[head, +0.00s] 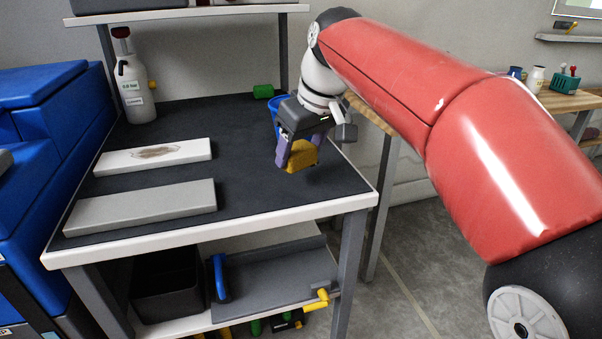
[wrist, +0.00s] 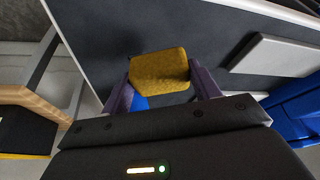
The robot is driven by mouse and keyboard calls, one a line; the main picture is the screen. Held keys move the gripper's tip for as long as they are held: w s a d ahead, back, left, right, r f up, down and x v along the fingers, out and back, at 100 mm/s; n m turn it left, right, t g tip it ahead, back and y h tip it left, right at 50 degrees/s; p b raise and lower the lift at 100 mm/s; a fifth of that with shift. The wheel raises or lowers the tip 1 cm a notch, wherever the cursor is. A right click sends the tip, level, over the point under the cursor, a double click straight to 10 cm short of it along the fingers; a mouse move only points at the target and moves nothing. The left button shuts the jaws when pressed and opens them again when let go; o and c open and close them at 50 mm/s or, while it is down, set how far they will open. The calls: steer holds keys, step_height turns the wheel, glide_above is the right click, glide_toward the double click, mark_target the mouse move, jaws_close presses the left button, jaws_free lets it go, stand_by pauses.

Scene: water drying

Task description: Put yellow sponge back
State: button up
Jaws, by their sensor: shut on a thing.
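The yellow sponge (head: 302,156) is between the purple fingers of my gripper (head: 297,154), near the right side of the dark-topped workbench (head: 230,131). My gripper is shut on it and points down. In the wrist view the sponge (wrist: 159,72) sits between the two fingertips of my gripper (wrist: 161,84). The head view does not show clearly whether the sponge touches the bench top. A blue container (head: 277,102) stands behind my gripper and is partly hidden by it. A bit of blue (wrist: 139,102) also shows below the sponge in the wrist view.
A white board with a brown stain (head: 115,161) and a plain grey board (head: 140,207) lie on the left of the bench. A white bottle (head: 135,88) and a green object (head: 263,91) stand at the back. The bench's front right is clear.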

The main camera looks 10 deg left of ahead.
mark_target(301, 168)
steer(key=shift+f+b, duration=0.4)
steer(key=shift+f, duration=1.6)
steer(key=shift+f, duration=0.1)
steer(key=o, duration=0.9)
steer(key=shift+o, duration=0.2)
